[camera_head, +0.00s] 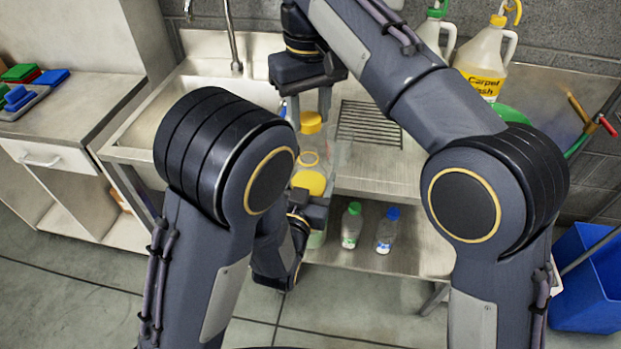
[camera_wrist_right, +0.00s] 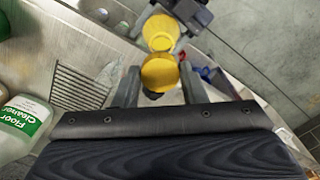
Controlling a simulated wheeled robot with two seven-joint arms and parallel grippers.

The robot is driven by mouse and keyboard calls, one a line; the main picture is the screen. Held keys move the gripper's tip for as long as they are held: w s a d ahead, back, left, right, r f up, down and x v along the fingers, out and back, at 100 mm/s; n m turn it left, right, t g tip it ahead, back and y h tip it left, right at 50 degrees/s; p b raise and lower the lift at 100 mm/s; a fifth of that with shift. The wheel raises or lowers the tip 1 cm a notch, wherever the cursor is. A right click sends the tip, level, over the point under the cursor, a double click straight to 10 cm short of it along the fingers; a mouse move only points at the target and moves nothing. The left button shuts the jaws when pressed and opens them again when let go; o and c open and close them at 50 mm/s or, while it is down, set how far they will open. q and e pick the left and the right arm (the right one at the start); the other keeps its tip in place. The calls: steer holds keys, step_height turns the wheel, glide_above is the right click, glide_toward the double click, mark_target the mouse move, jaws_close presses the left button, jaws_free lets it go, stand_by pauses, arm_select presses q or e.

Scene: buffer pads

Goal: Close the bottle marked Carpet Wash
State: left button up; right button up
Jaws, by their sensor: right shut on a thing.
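My right gripper (camera_head: 311,112) is shut on a yellow cap (camera_head: 311,122), upright above a clear bottle. The cap also shows between the fingers in the right wrist view (camera_wrist_right: 160,73). A large jug (camera_head: 482,82) at the back reads "Carpet Wash".
The steel sink unit (camera_head: 375,185) has a drain grid and a tap (camera_head: 233,45). A green-capped bottle (camera_head: 352,225) and a blue-capped bottle (camera_head: 387,228) stand on its lower shelf. A Floor Cleaner jug (camera_wrist_right: 22,120) is at the wrist view's left. A blue bin (camera_head: 590,285) stands right.

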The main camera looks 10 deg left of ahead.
mark_target(308, 152)
steer(key=shift+s+a+r, duration=0.1)
steer(key=shift+r, duration=0.05)
steer(key=shift+f, duration=2.05)
steer(key=shift+f, duration=0.9)
steer(key=shift+f, duration=0.5)
